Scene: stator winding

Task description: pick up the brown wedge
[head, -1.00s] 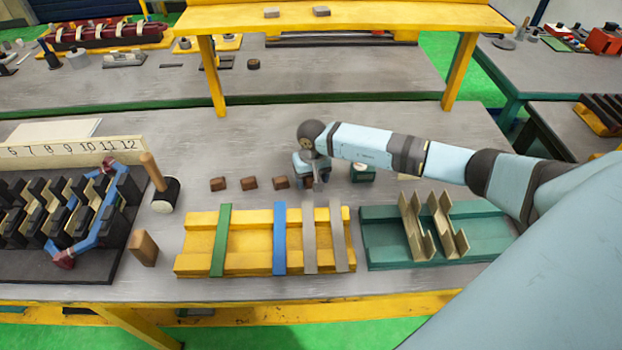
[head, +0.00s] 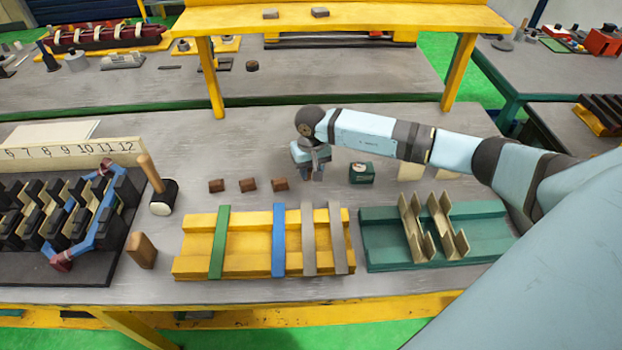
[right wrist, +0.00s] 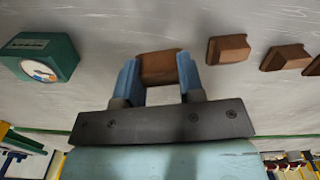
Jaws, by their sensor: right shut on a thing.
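My right gripper (head: 316,176) is shut on a brown wedge (right wrist: 158,68), which shows between its two blue fingers in the right wrist view. In the head view the fingers hide that wedge. Three similar brown wedges lie in a row to the left of the gripper: one nearest it (head: 279,184), one in the middle (head: 248,184) and one farthest left (head: 216,186). They also show to the right of the fingers in the right wrist view (right wrist: 228,48). My left gripper is not in view.
A green box with a dial (head: 362,173) stands close to the right of the gripper. In front are a yellow block (head: 195,247) with strips across it and a green block (head: 380,252). A mallet (head: 163,196), a larger brown block (head: 142,250) and the black stator (head: 100,268) are left.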

